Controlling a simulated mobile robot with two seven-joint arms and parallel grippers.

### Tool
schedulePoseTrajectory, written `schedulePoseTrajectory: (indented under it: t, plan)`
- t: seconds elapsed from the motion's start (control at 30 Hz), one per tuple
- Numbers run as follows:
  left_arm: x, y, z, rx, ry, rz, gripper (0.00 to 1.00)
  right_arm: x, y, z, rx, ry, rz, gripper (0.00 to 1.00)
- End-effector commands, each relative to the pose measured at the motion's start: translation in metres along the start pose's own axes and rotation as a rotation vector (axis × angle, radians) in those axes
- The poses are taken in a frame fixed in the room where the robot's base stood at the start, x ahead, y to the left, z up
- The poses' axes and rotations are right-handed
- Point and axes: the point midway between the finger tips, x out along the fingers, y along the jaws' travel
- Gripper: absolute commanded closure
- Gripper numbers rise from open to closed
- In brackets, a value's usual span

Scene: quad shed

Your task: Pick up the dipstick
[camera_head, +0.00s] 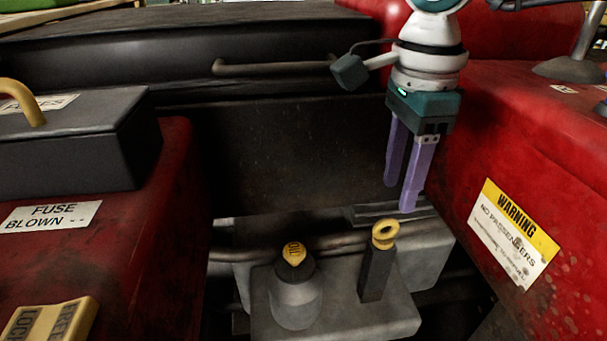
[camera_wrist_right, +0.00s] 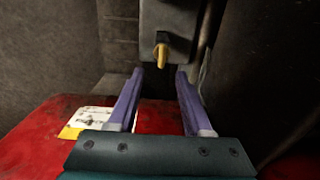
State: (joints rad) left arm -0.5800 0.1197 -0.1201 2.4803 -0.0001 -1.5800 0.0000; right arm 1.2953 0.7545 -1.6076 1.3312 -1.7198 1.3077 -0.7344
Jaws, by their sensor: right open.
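The dipstick has a yellow ring handle (camera_head: 385,232) on top of a dark upright square tube in the head view. The tube stands on the right part of the grey engine block, and the rest of the dipstick is hidden inside it. My right gripper (camera_head: 401,197) hangs above the ring, fingers pointing down, open and empty. In the right wrist view a yellow handle (camera_wrist_right: 160,52), which looks like the dipstick's, shows beyond the gap between the open fingertips (camera_wrist_right: 160,71), apart from them. My left gripper is not in view.
A grey bottle-shaped filler with a yellow oil cap (camera_head: 293,254) stands left of the dipstick. Red bodywork (camera_head: 545,130) with a warning label (camera_head: 513,232) rises on the right. A dark fuse box (camera_head: 75,140) sits on the red panel at left. A pipe (camera_head: 280,69) runs behind.

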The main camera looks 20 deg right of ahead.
Motion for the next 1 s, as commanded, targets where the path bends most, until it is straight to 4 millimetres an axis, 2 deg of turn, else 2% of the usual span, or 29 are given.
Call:
schedulePoseTrajectory:
  t: [0.03, 0.43, 0.53, 0.77, 1.0]
  plan:
    - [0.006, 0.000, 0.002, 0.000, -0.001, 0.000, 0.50, 0.012, 0.000, 0.000, 0.001, 0.001, 0.002, 0.50]
    - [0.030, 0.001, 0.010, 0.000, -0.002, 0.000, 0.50, 0.069, -0.002, 0.002, 0.002, -0.002, 0.003, 0.50]
    - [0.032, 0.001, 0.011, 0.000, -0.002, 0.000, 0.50, 0.074, -0.003, 0.003, 0.000, -0.004, 0.001, 0.50]
    - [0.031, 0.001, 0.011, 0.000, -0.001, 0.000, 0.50, 0.074, -0.003, 0.003, 0.000, -0.004, 0.001, 0.50]
    - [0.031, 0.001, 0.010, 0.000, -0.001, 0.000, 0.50, 0.074, -0.003, 0.003, 0.001, -0.004, 0.001, 0.77]
